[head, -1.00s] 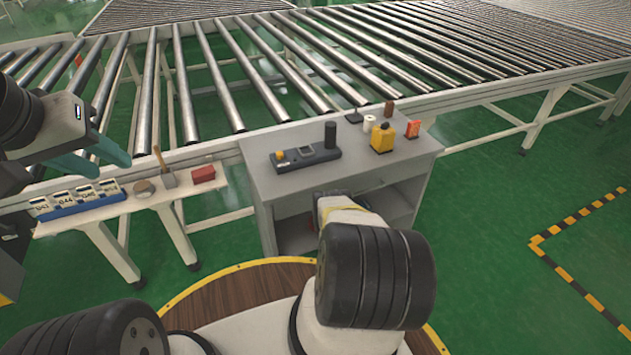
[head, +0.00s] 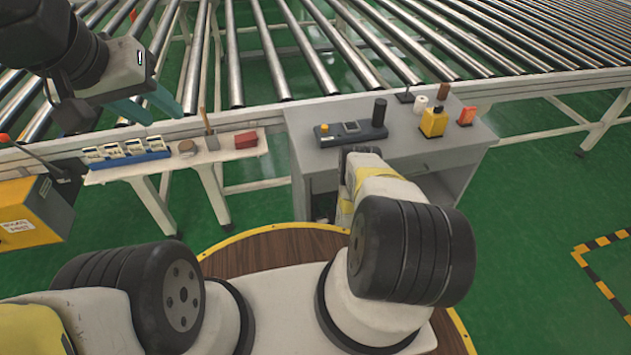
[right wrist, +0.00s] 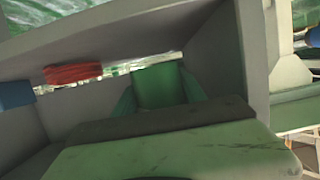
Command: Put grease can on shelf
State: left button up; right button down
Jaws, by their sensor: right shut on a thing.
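The green grease can (right wrist: 158,86) shows in the right wrist view as a cylinder between the teal fingers of my right gripper (right wrist: 160,92). The gripper is shut on it, among the grey walls of the cabinet (head: 309,175). Whether the can touches a shelf surface is not visible. In the head view, my right forearm and wrist stand before the cabinet's open front and hide the gripper and can. My left gripper (head: 162,112) is open and empty at upper left, above the rollers and the white side shelf (head: 222,152).
The right wrist view shows a red item (right wrist: 73,73) and a blue item (right wrist: 15,93) at left. Rollers (head: 272,65) run behind.

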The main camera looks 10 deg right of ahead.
jog(key=shift+w, duration=0.4)
jog(key=shift+w+f, duration=0.2)
jog(key=shift+w, duration=0.05)
jog(key=shift+f, duration=1.5)
jog(key=c, duration=0.7)
grip_release()
jog(key=shift+o, duration=0.2)
jog(key=shift+s, duration=0.1)
jog(key=v, duration=1.2)
jog(key=shift+a, duration=0.1)
